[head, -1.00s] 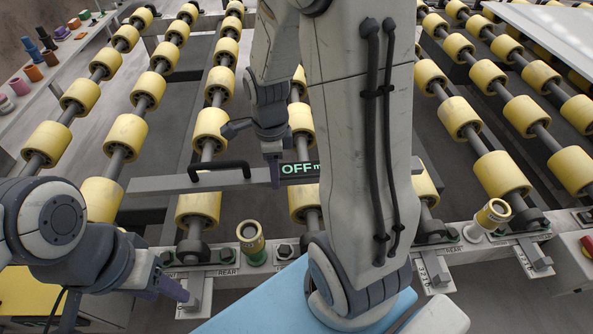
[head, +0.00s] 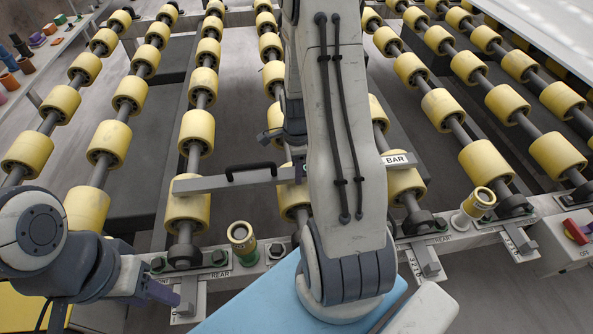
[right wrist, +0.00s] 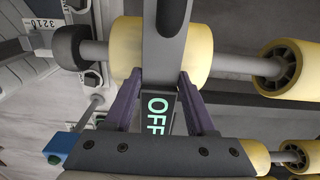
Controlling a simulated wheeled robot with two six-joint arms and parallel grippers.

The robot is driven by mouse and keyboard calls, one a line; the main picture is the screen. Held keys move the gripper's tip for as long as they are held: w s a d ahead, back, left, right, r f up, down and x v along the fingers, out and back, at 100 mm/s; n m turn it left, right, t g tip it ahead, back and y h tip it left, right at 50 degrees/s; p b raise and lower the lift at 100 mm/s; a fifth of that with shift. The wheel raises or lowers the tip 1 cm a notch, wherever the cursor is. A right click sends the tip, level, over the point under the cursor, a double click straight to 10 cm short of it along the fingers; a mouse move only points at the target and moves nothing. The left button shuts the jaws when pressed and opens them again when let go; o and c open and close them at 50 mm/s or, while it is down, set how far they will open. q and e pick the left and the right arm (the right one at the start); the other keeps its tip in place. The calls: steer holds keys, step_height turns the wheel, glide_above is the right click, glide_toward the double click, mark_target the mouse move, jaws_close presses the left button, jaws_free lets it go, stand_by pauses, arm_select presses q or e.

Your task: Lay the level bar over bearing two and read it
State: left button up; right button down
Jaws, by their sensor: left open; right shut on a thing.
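The level bar (head: 225,184) is a long grey bar with a black handle and a white label ending in "BAR". It hangs or rests across the near yellow rollers; I cannot tell whether it touches them. My right gripper (right wrist: 158,90) is shut on it, beside a display reading "OFF" (right wrist: 157,116). In the head view my right arm hides the bar's middle. Dark bearings (head: 183,254) sit on the near rail, another (head: 418,221) to the right; no number two is readable. My left gripper (head: 176,295) is open and empty by the rail's left part.
The pale rail (head: 333,250) carries bolts and "REAR" labels. A red switch (head: 577,231) is at far right. Small coloured parts line a left shelf (head: 45,85). Rows of rollers fill the back.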

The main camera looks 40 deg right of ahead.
steer(key=shift+f, duration=0.6)
steer(key=shift+f, duration=0.2)
steer(key=shift+c, duration=1.1)
jaws_free()
steer(key=shift+r, duration=0.15)
